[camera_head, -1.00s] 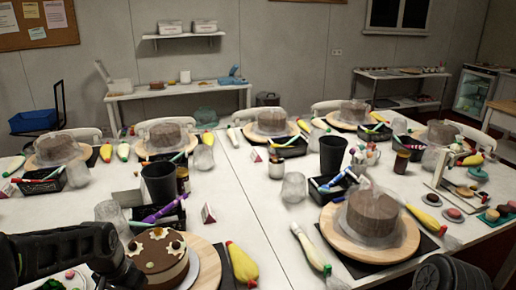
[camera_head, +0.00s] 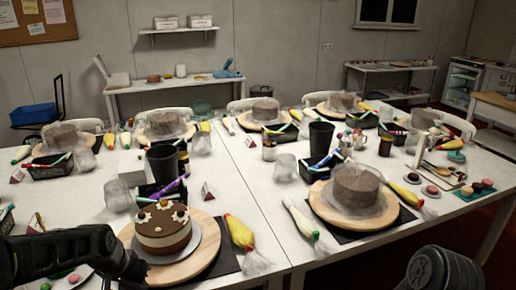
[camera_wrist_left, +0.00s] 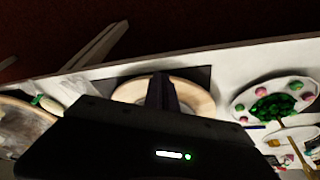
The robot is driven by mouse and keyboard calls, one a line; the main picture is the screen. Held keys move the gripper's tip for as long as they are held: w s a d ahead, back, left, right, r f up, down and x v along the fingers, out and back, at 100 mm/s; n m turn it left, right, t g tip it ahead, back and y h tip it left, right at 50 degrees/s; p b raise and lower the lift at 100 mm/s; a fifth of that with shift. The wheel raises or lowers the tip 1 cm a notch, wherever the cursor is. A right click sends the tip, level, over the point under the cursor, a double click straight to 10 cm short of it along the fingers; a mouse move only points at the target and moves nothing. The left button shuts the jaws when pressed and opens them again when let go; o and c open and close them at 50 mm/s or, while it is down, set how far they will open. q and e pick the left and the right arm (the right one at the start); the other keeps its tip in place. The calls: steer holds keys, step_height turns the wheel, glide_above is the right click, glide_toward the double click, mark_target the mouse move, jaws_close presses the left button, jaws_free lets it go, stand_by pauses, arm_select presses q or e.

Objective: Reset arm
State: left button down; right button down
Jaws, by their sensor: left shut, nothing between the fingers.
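My left arm enters at the lower left of the head view. Its gripper (camera_head: 136,268) is beside the lower left of a decorated brown and cream cake (camera_head: 164,232), which stands on a round wooden turntable (camera_head: 207,244). In the left wrist view the gripper (camera_wrist_left: 163,88) is shut and empty, in front of the wooden turntable (camera_wrist_left: 203,101). I cannot tell from these views whether it touches anything. Part of my right arm (camera_head: 442,270) shows at the lower right; its gripper is outside the frame.
A wrapped brown cake (camera_head: 357,187) stands on another turntable at right. Yellow piping bags (camera_head: 239,231), a black cup (camera_head: 163,163) and a black tray crowd the white tables. A plate of green and pink pieces (camera_wrist_left: 272,105) lies right of the gripper. A bare strip (camera_head: 262,203) runs mid-table.

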arm_select(q)
steer(key=s+d+f+n+h, duration=0.1)
steer(key=s+d+f, duration=0.1)
steer(key=d+f, duration=0.55)
steer(key=s+d+f+n+h, duration=0.1)
steer(key=s+d+f, duration=0.2)
steer(key=d+f, duration=0.4)
steer(key=s+d+f+g, duration=0.1)
steer(key=s+d+f, duration=0.1)
steer(key=s+f, duration=0.2)
steer(key=s+d+f+g+h, duration=0.1)
steer(key=s+d+f, duration=0.2)
steer(key=s, duration=0.6)
steer(key=s+d+f+n+g, duration=0.1)
steer(key=s+d+f, duration=0.2)
steer(key=s+f, duration=0.2)
steer(key=shift+s+d+f, duration=0.2)
steer(key=shift+s+f, duration=0.2)
steer(key=shift+s, duration=0.35)
steer(key=shift+a, duration=0.1)
